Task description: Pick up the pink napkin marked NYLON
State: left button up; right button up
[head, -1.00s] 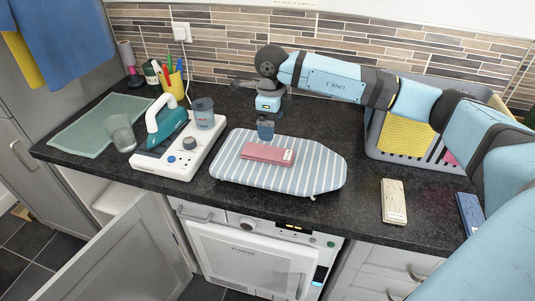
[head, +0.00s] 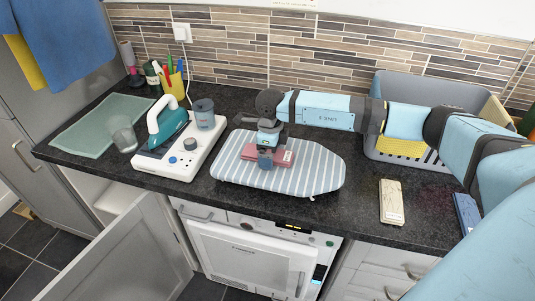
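The folded pink napkin (head: 251,152) lies on the striped ironing board (head: 318,171). A small white label shows at its right end, but its print is too small to read. My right gripper (head: 265,161) points down over the middle of the napkin, and its fingers hide part of it. I cannot tell whether the fingers touch the napkin or how far apart they are. My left gripper is not in view.
A white iron station with a teal iron (head: 169,122) and a grey-blue cup (head: 203,113) stands left of the board. A cream folded cloth (head: 391,202) and a blue one (head: 466,212) lie to the right. A grey basket (head: 413,85) stands behind my arm.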

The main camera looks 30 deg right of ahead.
jog(key=c, duration=1)
